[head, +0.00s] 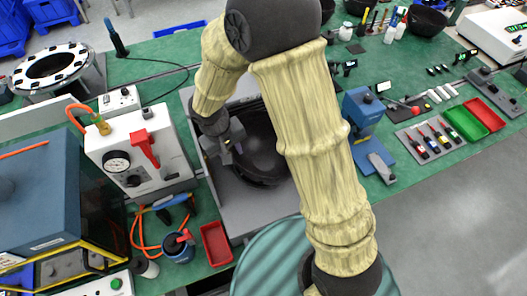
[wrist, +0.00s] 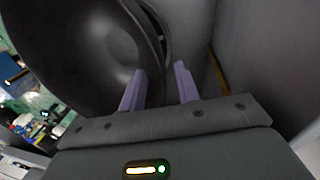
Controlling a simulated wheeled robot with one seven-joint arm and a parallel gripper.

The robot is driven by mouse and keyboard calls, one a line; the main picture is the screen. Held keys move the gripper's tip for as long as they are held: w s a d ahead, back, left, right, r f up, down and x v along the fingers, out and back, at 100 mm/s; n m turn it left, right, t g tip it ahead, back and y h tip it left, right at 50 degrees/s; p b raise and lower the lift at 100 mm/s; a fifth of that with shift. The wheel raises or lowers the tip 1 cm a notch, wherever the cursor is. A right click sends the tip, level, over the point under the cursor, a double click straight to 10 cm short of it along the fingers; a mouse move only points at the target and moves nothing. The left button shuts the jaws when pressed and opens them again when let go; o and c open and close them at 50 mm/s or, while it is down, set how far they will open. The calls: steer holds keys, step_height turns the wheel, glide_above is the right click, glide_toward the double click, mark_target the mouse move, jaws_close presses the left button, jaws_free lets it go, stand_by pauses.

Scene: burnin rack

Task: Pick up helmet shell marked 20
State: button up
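A dark, bowl-like helmet shell (head: 262,150) sits in a grey open-fronted bay on the green bench, partly hidden by my arm. It fills the upper left of the wrist view (wrist: 75,45), hollow side showing. No number 20 is readable on it. My gripper (head: 222,148) is at the shell's left side in the head view. In the wrist view my gripper (wrist: 160,72) has its two purple fingers apart. The left finger overlaps the shell's inside and the right one lies beyond its rim. I cannot tell whether either finger touches the rim.
The bay's grey wall (wrist: 262,55) stands close on the right in the wrist view. A white gauge box (head: 140,150) with a red lever stands left of the bay, a red tray (head: 216,243) in front, a blue device (head: 362,108) to the right. Another dark shell (head: 427,20) is at the back.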

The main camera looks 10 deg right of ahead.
steer(key=f, duration=0.5)
steer(key=shift+w+d+f, duration=0.2)
steer(key=shift+d+f, duration=0.05)
steer(key=shift+d, duration=0.15)
steer(key=shift+c, duration=0.2)
jaws_close()
